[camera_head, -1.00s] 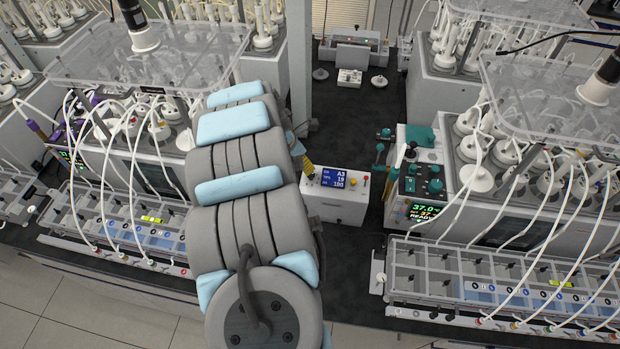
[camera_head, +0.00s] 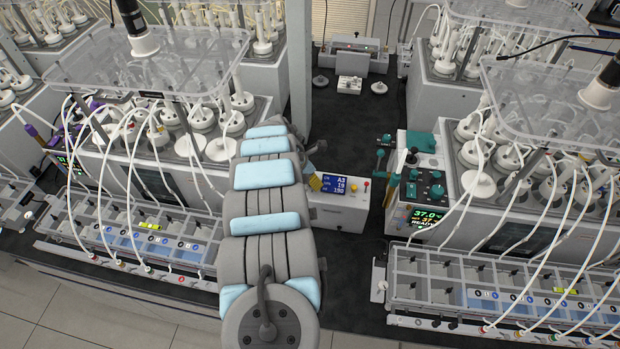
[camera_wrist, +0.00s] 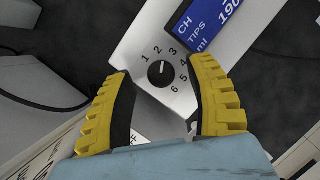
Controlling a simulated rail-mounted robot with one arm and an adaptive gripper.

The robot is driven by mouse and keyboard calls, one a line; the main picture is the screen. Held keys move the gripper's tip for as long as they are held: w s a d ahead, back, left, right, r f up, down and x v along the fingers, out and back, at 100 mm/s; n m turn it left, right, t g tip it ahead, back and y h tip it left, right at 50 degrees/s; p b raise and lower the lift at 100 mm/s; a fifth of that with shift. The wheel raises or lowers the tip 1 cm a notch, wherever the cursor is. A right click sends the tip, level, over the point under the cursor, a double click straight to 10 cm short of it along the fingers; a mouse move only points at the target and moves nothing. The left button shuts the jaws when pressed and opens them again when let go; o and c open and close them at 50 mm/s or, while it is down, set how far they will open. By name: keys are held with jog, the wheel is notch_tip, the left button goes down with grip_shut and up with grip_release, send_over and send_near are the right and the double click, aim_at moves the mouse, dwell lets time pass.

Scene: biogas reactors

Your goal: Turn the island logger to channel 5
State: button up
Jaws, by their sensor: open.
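The island logger (camera_head: 340,212) is a white box on the dark bench, with a blue display reading A3, 19 and 190. In the wrist view its black channel knob (camera_wrist: 160,73) sits among the printed numbers 1 to 6. The knob has a small pale mark; I cannot tell for sure which number it points at. My gripper (camera_wrist: 159,67) is open, its yellow fingers on either side of the knob, apart from it. In the head view a yellow finger shows at the logger's left end, and my arm hides the knob.
A reactor controller (camera_head: 422,190) with teal knobs stands right of the logger. Tube racks (camera_head: 130,235) lie at left and another rack (camera_head: 500,290) at right. A small white device (camera_head: 350,85) sits behind on the bench.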

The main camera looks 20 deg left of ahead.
jog(key=shift+d+f, duration=0.1)
jog(key=shift+f, duration=0.25)
jog(key=shift+w, duration=0.1)
grip_shut()
